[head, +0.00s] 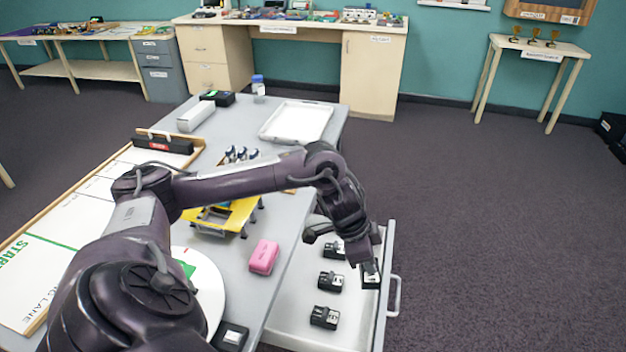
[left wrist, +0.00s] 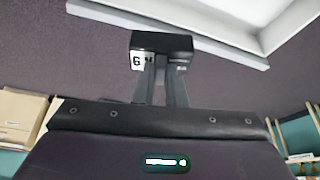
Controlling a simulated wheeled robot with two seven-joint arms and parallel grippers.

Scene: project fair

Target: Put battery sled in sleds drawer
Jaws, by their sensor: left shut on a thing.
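My left gripper (left wrist: 162,90) is shut on a black battery sled (left wrist: 161,44) with a white label. In the head view the held sled (head: 370,277) is over the right side of the open sleds drawer (head: 345,339), close to its right wall. The drawer is pulled out from under the grey table. Three similar black sleds stand in it in a row: one at the back (head: 334,250), one in the middle (head: 330,281) and one in front (head: 324,317). My right gripper is not in view.
The grey table (head: 240,262) holds a pink block (head: 264,257), a yellow stand (head: 240,212), a white tray (head: 297,121) and a black box (head: 230,336) near the drawer. Open carpet lies right of the drawer handle (head: 395,296).

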